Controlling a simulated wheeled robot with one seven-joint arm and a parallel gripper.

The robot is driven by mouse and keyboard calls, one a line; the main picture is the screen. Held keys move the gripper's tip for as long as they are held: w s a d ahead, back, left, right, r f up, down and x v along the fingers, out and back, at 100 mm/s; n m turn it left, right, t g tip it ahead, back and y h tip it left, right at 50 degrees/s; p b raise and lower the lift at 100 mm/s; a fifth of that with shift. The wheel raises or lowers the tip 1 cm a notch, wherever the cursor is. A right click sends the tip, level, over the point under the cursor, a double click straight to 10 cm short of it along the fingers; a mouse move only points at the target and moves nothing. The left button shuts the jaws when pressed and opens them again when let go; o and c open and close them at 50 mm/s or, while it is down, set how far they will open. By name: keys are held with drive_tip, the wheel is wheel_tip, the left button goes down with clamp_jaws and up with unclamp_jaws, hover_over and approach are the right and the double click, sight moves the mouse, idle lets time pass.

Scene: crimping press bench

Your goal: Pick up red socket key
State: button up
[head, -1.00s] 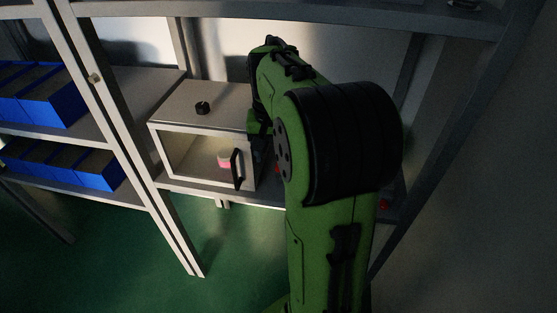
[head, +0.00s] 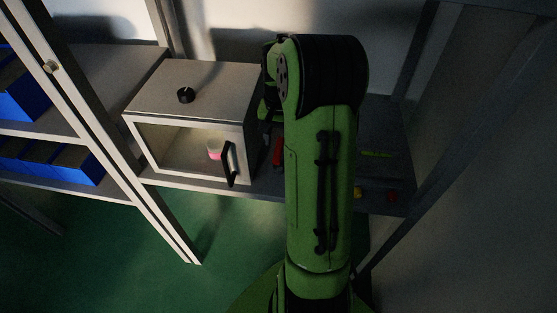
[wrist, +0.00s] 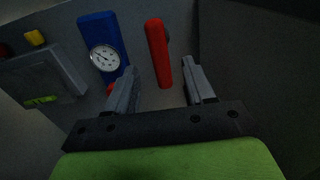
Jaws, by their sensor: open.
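The red socket key (wrist: 157,52) is a long red bar in the wrist view, lying ahead of my gripper on the dark surface. Its near end reaches between the two fingers. My gripper (wrist: 164,72) is open, with one grey finger on each side of that end; I see no contact. In the head view, part of a red object, likely the key (head: 278,151), shows between the white cabinet and my green arm. My arm hides most of the gripper there.
A white cabinet (head: 195,87) with a black-handled window door stands left of the arm. A blue block (wrist: 97,27) with a dial gauge and a grey box (wrist: 42,82) lie left of the key. A shelf post (head: 125,140) and blue bins (head: 50,160) are further left.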

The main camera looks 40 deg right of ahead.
sight(279, 148)
wheel_tip(279, 148, down, 6)
drive_tip(key=shift+a+f+b, duration=0.1)
drive_tip(key=shift+f+b, duration=0.15)
drive_tip(key=shift+b, duration=0.45)
drive_tip(key=shift+c, duration=0.3)
drive_tip(key=shift+r, duration=0.1)
clamp_jaws()
